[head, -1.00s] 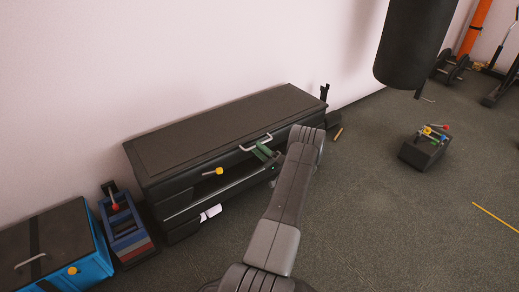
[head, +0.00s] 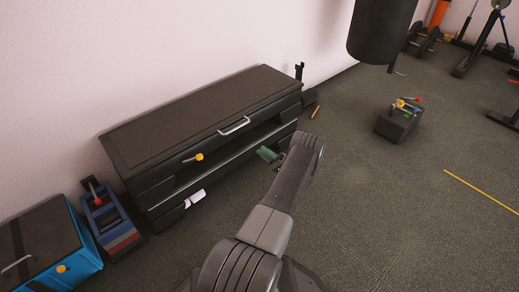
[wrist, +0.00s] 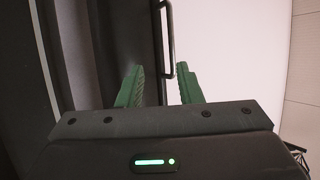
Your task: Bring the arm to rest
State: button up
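My arm (head: 285,195) reaches forward over the floor toward a long dark cabinet. My gripper (head: 268,153) has green fingers and is in front of the cabinet's right part, to the right of its silver handle. In the wrist view my gripper (wrist: 160,86) is open, its two green fingers well apart with nothing held between them. The cabinet's dark surface and a handle (wrist: 167,40) show beyond the fingertips. The head view does not clearly show whether the gripper touches the cabinet.
A blue box (head: 84,245) and a blue-grey stack (head: 110,220) are at left. A punching bag (head: 382,28) hangs above.

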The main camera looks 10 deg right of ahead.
jog(key=shift+a, duration=0.1)
jog(key=b+x, duration=0.1)
jog(key=x, duration=1)
jog(key=shift+b, duration=0.35)
jog(key=shift+r, duration=0.1)
